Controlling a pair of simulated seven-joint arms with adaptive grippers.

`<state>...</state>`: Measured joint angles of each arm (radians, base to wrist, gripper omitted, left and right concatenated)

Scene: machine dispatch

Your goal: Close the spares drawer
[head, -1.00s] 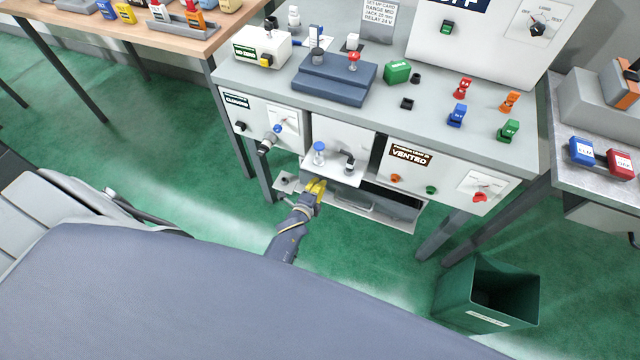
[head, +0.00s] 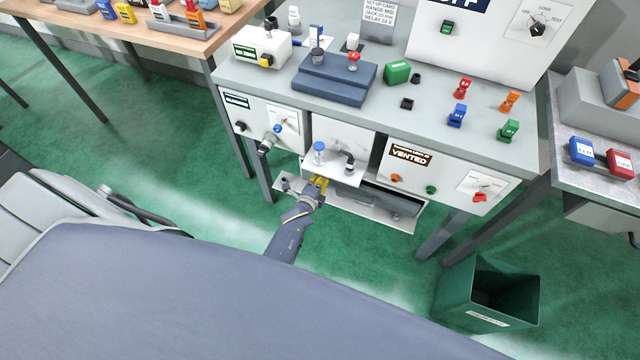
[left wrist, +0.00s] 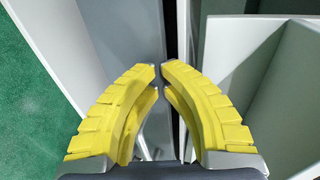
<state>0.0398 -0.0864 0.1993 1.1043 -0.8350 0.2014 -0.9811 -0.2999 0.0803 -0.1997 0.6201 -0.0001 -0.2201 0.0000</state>
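The spares drawer appears to be the low white drawer (head: 402,222) under the bench; it stands pulled out, with its dark inside partly showing. My left gripper (head: 319,184) has yellow fingers and is at the left part of this drawer, just below a small white shelf. In the left wrist view its fingertips (left wrist: 160,69) nearly meet, with nothing visible between them. Grey and white panels lie beyond the fingers there; whether the fingers touch them I cannot tell. My right gripper is not in view.
The small white shelf (head: 345,174) sticks out above the drawer and carries a blue-topped item (head: 319,150) and a dark fitting. The bench legs flank the drawer. A green bin (head: 455,290) stands on the floor at right. The green floor before the drawer is mostly clear.

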